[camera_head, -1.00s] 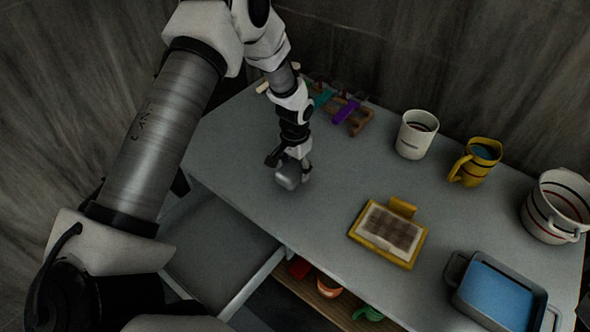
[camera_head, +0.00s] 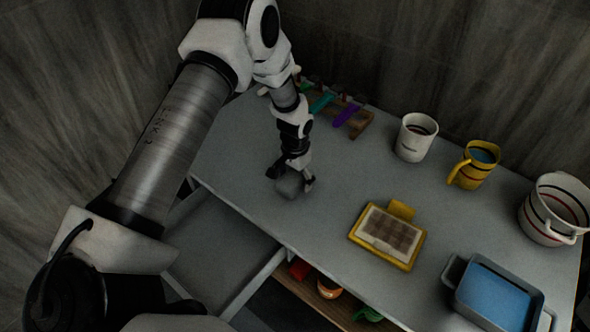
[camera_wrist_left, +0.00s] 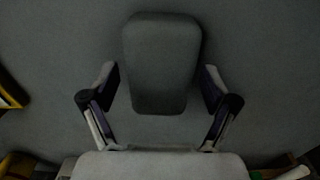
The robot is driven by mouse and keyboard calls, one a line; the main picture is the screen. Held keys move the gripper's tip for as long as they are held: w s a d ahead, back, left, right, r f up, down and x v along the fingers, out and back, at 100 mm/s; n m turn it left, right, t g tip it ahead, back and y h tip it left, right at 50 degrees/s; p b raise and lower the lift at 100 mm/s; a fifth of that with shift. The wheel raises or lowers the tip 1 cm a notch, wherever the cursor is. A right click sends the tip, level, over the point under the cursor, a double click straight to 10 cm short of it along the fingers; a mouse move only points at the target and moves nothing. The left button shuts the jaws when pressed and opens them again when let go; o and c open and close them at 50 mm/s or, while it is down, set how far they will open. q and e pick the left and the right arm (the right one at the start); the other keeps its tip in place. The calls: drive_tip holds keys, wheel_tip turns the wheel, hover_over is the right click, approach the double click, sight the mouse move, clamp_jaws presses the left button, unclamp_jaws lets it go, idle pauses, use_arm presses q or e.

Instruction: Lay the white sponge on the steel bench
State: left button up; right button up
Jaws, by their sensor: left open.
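The white sponge (camera_head: 290,186), grey in this dim light, appears to rest on the left part of the grey steel bench (camera_head: 330,185). In the left wrist view the sponge (camera_wrist_left: 161,65) is a rounded block with its near end between my fingers. My left gripper (camera_head: 291,177) is low over the bench, open around the sponge. The left wrist view shows a gap between each finger and the sponge. The gripper hides part of the sponge in the head view. My right gripper is not in view.
A yellow-framed mosaic panel (camera_head: 390,237) lies right of the sponge. A white mug (camera_head: 415,138), a yellow mug (camera_head: 474,165), a striped pot (camera_head: 554,212) and a blue-filled tray (camera_head: 497,294) stand farther right. A wooden rack (camera_head: 352,122) is behind. Bench surface around the sponge is clear.

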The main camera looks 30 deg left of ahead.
sight(295, 175)
use_arm(q)
wheel_tip(295, 175, up, 11)
drive_tip(key=b, duration=0.3)
drive_tip(key=shift+r, duration=0.45)
